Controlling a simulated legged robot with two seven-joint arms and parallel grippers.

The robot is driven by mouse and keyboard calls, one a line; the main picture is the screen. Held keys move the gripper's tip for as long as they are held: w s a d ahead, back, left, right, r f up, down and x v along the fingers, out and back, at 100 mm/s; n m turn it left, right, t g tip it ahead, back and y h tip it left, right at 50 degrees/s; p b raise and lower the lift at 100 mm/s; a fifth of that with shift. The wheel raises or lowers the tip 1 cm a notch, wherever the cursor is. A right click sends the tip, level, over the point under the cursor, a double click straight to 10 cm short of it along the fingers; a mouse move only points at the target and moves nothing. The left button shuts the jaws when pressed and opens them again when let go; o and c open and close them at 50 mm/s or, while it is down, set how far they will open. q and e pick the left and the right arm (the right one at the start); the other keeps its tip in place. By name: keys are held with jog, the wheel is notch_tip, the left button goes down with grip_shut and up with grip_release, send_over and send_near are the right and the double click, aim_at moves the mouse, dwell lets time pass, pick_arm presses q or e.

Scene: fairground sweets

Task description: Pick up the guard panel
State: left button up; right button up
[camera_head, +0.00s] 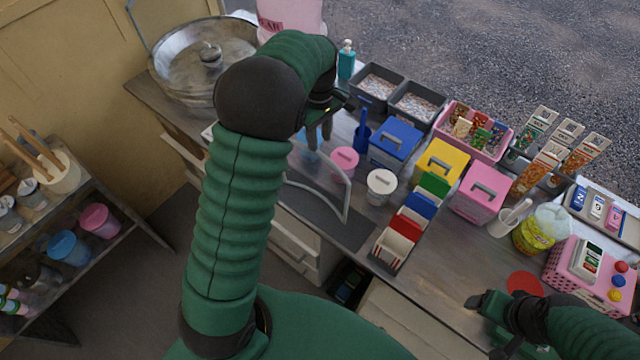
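The guard panel appears to be the clear, curved sheet with a pale grey rim (346,205), standing on the dark counter left of the white tub. My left arm crosses in front and hides its left side. My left gripper (319,138) points down just above the panel's upper part. Its fingers are small and partly covered by my wrist, so I cannot tell whether they touch the panel or are closed. My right gripper (476,300) is low at the right, over the counter beside a red disc, away from the panel. Its finger opening is unclear.
A large metal pan (180,62) stands at the back left. Blue (394,142), yellow (440,160) and pink (480,192) lidded boxes crowd the counter right of the panel. A pink tub (344,160) and white tub (381,184) stand close by. A red disc (525,283) lies near my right gripper.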

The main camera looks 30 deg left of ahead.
aim_at(319, 152)
pick_arm(q)
jog(key=f, duration=0.4)
jog(key=shift+s+a+f+p, duration=0.1)
jog(key=shift+s+p, duration=0.2)
jog(key=shift+s, duration=0.05)
jog(key=shift+w+f, duration=0.2)
jog(key=shift+f, duration=0.45)
jog(key=shift+w+f, duration=0.2)
jog(key=shift+f, duration=0.4)
jog(key=f, duration=0.1)
jog(key=f+p, duration=0.1)
jog(key=f, duration=0.1)
jog(key=s+d+f+p, duration=0.1)
jog(key=shift+f, duration=0.4)
jog(key=shift+a, duration=0.2)
jog(key=shift+c, duration=0.4)
jog(key=shift+w+a+f, duration=0.1)
jog(key=shift+w+a, duration=0.05)
jog(key=shift+a, duration=0.05)
jog(key=c, duration=0.5)
grip_shut()
pick_arm(e)
jog(key=r, duration=0.1)
jog(key=a+r, duration=0.1)
jog(key=r, duration=0.1)
jog(key=shift+s, duration=0.1)
pick_arm(q)
jog(key=shift+d, duration=0.1)
pick_arm(e)
jog(key=shift+d, duration=0.1)
